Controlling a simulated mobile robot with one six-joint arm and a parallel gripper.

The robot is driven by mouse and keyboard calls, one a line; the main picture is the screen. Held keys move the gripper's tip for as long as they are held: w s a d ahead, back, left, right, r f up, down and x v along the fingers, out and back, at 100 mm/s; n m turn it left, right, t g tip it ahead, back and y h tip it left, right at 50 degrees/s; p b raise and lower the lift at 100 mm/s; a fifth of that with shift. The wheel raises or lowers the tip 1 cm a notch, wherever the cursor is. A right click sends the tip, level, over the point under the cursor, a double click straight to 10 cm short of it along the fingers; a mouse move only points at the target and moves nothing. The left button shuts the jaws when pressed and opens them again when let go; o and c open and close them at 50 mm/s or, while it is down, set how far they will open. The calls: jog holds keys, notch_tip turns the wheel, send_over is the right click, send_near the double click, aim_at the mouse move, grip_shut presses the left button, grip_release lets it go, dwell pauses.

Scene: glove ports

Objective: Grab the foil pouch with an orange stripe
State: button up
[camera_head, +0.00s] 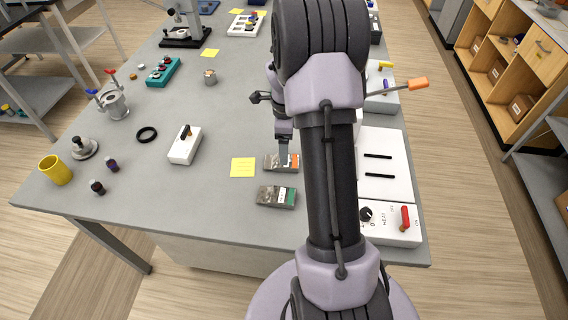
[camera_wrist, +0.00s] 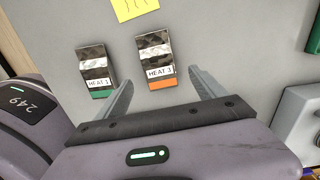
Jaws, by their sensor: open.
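The foil pouch with an orange stripe (camera_wrist: 154,60) lies on the grey table; in the wrist view its label reads "HEAT 3" or similar. It also shows in the head view (camera_head: 289,162), partly behind my gripper. A second foil pouch with a green stripe (camera_head: 277,196) lies just nearer the table's front edge, and left of the orange one in the wrist view (camera_wrist: 95,69). My gripper (camera_wrist: 161,85) is open and empty. In the wrist view, the orange-striped pouch appears between its two fingers, the green-striped one outside them. I cannot tell the height above the pouch.
A yellow note (camera_head: 243,167) lies left of the pouches. A white switch box (camera_head: 184,145) stands farther left. A white heat sealer with a red lever (camera_head: 404,220) stands on the right. The table (camera_head: 215,215) is bare left of the green-striped pouch.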

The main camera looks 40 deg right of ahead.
notch_tip(320, 180, down, 6)
jog(key=shift+s+b, duration=0.15)
jog(key=shift+b, duration=0.65)
